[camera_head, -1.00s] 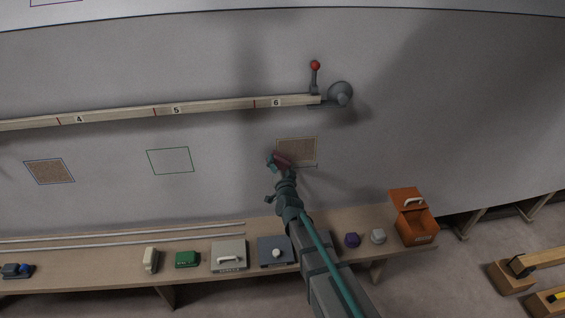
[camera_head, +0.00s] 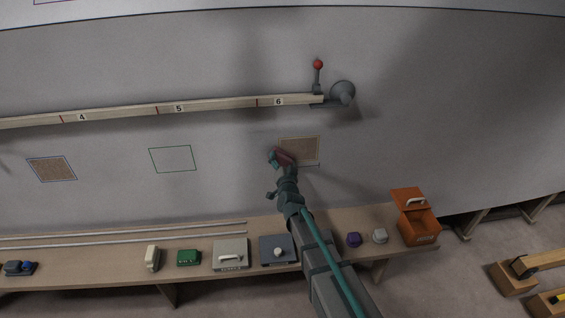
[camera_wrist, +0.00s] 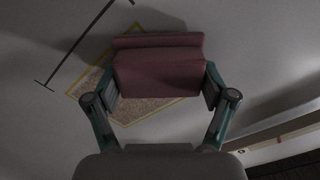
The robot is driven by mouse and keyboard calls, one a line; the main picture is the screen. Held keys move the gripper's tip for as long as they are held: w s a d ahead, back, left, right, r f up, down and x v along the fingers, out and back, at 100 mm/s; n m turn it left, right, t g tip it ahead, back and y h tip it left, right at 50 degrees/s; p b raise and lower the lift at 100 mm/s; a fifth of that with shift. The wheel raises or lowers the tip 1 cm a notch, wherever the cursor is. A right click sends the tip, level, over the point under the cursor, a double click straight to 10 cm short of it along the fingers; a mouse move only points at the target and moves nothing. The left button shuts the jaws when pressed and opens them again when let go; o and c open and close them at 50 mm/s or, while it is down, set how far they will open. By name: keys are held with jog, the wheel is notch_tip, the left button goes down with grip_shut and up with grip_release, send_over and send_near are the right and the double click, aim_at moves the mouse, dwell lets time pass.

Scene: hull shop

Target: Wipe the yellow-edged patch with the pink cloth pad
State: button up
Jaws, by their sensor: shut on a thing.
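The yellow-edged patch (camera_head: 304,149) is a brown speckled square on the grey hull wall, below the rail near the 6 mark. In the wrist view the patch (camera_wrist: 136,108) shows behind the pad, its yellow edge visible at the left and below. The pink cloth pad (camera_wrist: 160,68) is a dull pink block between the two fingers of my gripper (camera_wrist: 160,88), which is shut on it. In the head view my gripper (camera_head: 280,164) and the pad (camera_head: 287,157) are at the patch's lower left corner. I cannot tell whether the pad touches the wall.
A numbered rail (camera_head: 215,104) with a red-knobbed lever (camera_head: 318,65) runs above the patch. A bench (camera_head: 118,268) below holds several blocks and boxes, with an open orange box (camera_head: 415,222) at right. A blue-edged patch (camera_head: 52,169) and a green outline (camera_head: 173,159) are farther left.

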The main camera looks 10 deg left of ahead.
aim_at(293, 157)
jog(key=shift+w, duration=0.3)
jog(key=shift+d+b, duration=0.1)
jog(key=shift+b, duration=0.2)
jog(key=shift+w+d+f+b, duration=0.1)
jog(key=shift+d+f+b, duration=0.2)
jog(key=shift+b, duration=0.45)
jog(key=shift+w+d+r+b, duration=0.15)
jog(key=shift+d+b, duration=0.35)
jog(key=shift+b, duration=0.1)
jog(key=shift+w+d+r+b, duration=0.1)
jog(key=shift+w+d+b, duration=0.05)
jog(key=shift+d+b, duration=0.4)
jog(key=shift+w+d+f+b, duration=0.1)
jog(key=shift+d+b, duration=0.45)
jog(key=shift+b, duration=0.7)
jog(key=d+b, duration=0.1)
jog(key=b, duration=0.2)
jog(key=shift+w+d, duration=0.25)
jog(key=shift+d, duration=0.15)
jog(key=shift+d+b, duration=0.15)
jog(key=shift+b, duration=0.55)
jog(key=d+b, duration=0.1)
jog(key=b, duration=0.1)
jog(key=shift+w+b, duration=0.2)
jog(key=shift+b, duration=0.2)
jog(key=d+b, duration=0.1)
jog(key=b, duration=0.2)
jog(key=shift+w+d, duration=0.15)
